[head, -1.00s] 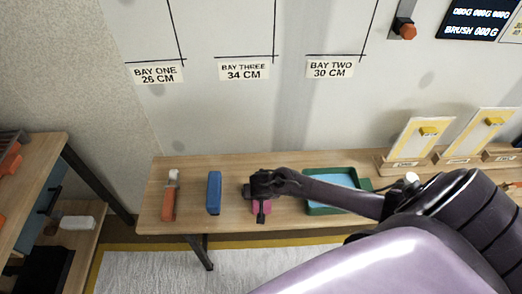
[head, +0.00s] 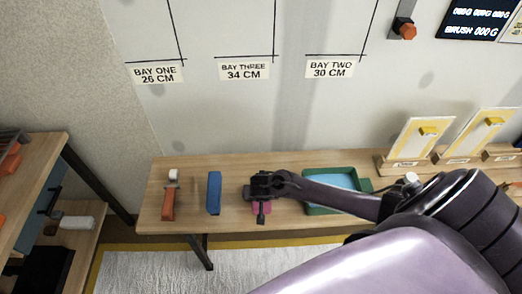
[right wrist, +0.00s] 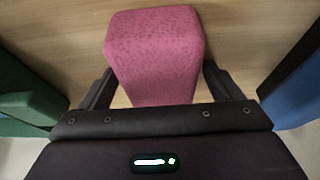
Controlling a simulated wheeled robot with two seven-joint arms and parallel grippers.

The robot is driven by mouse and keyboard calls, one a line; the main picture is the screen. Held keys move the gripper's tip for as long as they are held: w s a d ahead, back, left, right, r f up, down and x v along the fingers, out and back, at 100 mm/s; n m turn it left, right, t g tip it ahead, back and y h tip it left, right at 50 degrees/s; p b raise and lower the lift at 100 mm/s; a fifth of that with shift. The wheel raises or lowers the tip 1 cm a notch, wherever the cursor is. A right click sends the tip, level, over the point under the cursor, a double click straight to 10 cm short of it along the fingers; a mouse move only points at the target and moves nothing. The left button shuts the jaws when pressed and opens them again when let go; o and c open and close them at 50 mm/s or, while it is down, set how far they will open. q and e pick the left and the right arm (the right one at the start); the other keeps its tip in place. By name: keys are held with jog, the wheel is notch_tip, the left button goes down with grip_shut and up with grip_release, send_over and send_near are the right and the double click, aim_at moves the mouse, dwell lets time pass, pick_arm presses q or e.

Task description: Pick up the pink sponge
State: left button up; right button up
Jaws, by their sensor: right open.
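The pink sponge (right wrist: 155,60) lies on the wooden table, seen large in the right wrist view. In the head view only a small part of the sponge (head: 264,207) shows under my right gripper (head: 261,200). My right gripper (right wrist: 155,85) is open, with one dark finger on each side of the sponge's near part. I cannot tell whether the fingers touch it. My left gripper is not in view.
A blue block (head: 214,193) and an orange-handled tool (head: 169,198) lie left of the sponge. A green tray (head: 362,182) with a light blue inside is to its right. Sample boards (head: 412,140) stand at the back right.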

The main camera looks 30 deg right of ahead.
jog(key=c, duration=1)
jog(key=shift+c, duration=0.3)
jog(key=shift+r, duration=0.2)
notch_tip(320, 180, up, 20)
jog(key=p, duration=0.6)
